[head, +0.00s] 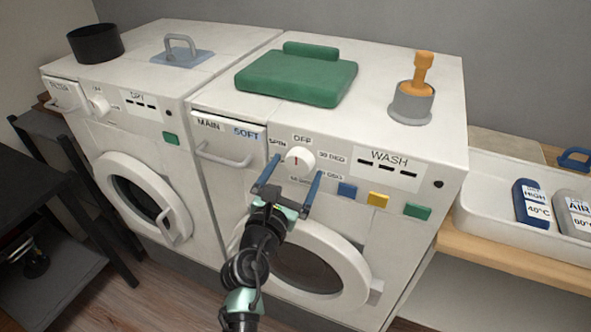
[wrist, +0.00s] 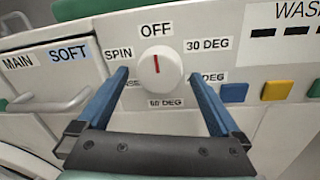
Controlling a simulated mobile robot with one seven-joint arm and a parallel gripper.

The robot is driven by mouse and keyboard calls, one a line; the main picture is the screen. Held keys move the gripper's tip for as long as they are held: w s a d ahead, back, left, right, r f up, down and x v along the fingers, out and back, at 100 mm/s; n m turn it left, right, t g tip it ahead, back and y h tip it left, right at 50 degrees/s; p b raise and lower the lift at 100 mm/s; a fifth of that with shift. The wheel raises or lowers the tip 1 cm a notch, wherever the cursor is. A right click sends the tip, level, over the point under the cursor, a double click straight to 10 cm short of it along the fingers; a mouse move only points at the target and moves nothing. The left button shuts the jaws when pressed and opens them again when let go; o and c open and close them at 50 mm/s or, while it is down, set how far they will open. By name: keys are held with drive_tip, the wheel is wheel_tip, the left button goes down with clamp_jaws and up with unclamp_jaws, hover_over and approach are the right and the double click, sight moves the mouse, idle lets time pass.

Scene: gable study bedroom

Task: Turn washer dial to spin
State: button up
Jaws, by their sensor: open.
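The washer dial (head: 299,161) is a round white knob on the front panel of the right-hand machine, the washer (head: 400,222). In the wrist view the dial (wrist: 161,72) has a red mark pointing up at the OFF label (wrist: 156,30). The SPIN label (wrist: 118,54) is to the dial's upper left, and 30 DEG is to its upper right. My gripper (head: 296,164) is open with blue fingers. In the wrist view its fingertips (wrist: 158,74) stand left and right of the dial, with a gap on each side. The lower left label is partly hidden by a finger.
The detergent drawer handle (head: 222,154) projects left of the dial. Blue, yellow (head: 377,199) and green buttons are to the right. The round washer door (head: 312,268) is below. A dryer (head: 110,150) stands left, and a white tray (head: 480,205) sits right.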

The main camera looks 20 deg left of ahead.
drive_tip(key=shift+w, duration=0.4)
drive_tip(key=c, duration=1.3)
drive_tip(key=shift+c, duration=0.2)
